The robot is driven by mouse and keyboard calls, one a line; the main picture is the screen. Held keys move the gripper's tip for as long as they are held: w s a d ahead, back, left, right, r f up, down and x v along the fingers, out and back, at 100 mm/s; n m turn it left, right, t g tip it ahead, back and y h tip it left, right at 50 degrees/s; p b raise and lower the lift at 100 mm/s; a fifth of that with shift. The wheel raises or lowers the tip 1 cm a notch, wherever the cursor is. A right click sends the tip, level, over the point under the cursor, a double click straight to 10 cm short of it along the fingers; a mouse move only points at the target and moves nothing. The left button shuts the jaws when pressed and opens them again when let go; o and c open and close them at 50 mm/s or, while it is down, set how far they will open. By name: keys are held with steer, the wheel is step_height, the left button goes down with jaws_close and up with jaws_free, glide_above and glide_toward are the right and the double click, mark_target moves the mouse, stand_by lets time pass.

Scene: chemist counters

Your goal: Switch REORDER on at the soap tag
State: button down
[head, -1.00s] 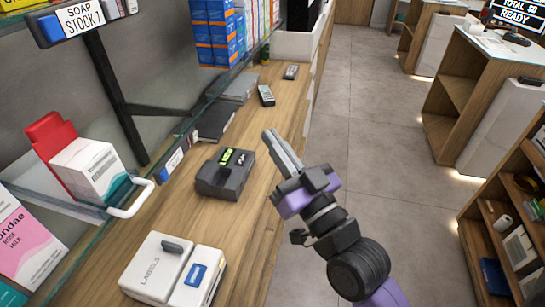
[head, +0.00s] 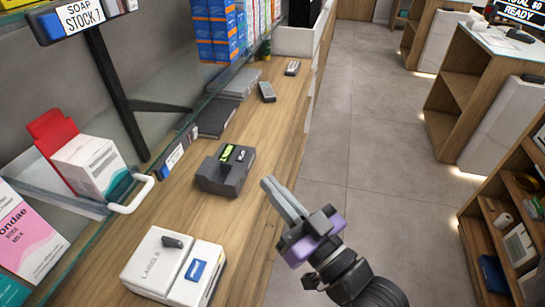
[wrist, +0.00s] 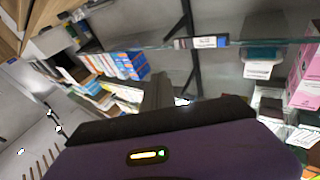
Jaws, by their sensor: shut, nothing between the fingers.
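The soap tag (head: 82,17) is a dark shelf-edge unit with a white label reading SOAP and STOCK 7, at the top left of the head view. A blue part (head: 49,28) is at its left end, and grey parts are at its right. I cannot read any REORDER marking or tell a switch's position. A similar tag with a white label (wrist: 202,42) shows on the glass shelf edge in the wrist view. My gripper (head: 268,184) is shut and empty, over the counter's right edge, well right of and below the soap tag.
A dark device (head: 224,170) with a small green display and a white LABELS box (head: 155,262) stand on the wooden counter (head: 250,215). A glass shelf, a white handle (head: 133,200) and a black bracket (head: 112,85) are at left. The aisle floor (head: 385,150) is clear.

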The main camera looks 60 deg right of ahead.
steer(key=s+a+f+n+g+y, duration=0.2)
steer(key=s+a+f, duration=0.3)
steer(key=s, duration=0.3)
steer(key=s+a+f+n+g+y, duration=0.2)
steer(key=s+a+f+y, duration=0.2)
steer(key=s, duration=0.4)
step_height(320, 180, down, 3)
steer(key=shift+s+a+r+n+g, duration=0.1)
steer(key=shift+s+a+n+g, duration=0.25)
steer(key=shift+a, duration=0.35)
